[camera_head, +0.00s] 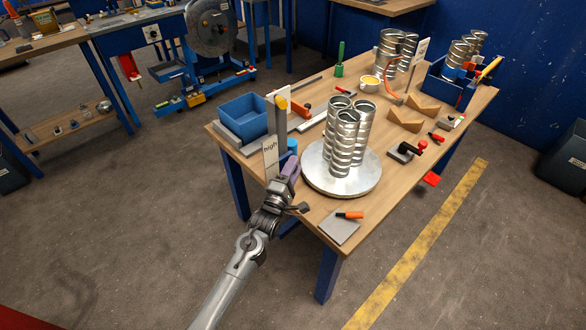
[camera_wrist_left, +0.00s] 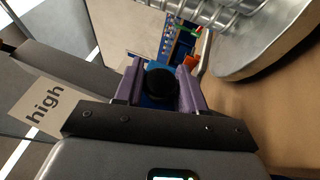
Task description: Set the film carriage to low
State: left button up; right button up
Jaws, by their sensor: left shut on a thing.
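A grey mast (camera_head: 281,126) with a yellow cap stands at the table's near left edge, beside a round metal turntable (camera_head: 313,179) carrying several spiral duct pieces (camera_head: 341,160). A white plate reading "high" (camera_head: 270,152) is by the mast; it also shows in the left wrist view (camera_wrist_left: 43,104). A blue part (camera_head: 292,146), probably the film carriage, is low by the mast. My left gripper (camera_head: 290,170) is at the mast's lower part, its purple fingers shut on a round black knob (camera_wrist_left: 161,83). Blue shows around the knob. My right gripper is not in view.
A blue bin (camera_head: 243,117) stands left of the mast. A grey plate with an orange-handled tool (camera_head: 349,215) lies at the near corner. A toggle clamp (camera_head: 404,152), wooden V-blocks (camera_head: 405,119) and a blue crate (camera_head: 445,92) lie farther right.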

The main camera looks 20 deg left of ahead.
pick_arm(q)
grip_shut()
notch_tip(320, 180, down, 4)
jog(key=shift+f+b, duration=0.25)
jog(key=shift+b, duration=0.95)
jog(key=o, duration=0.9)
grip_release()
jog(key=shift+r, duration=0.1)
jog(key=shift+s, duration=0.15)
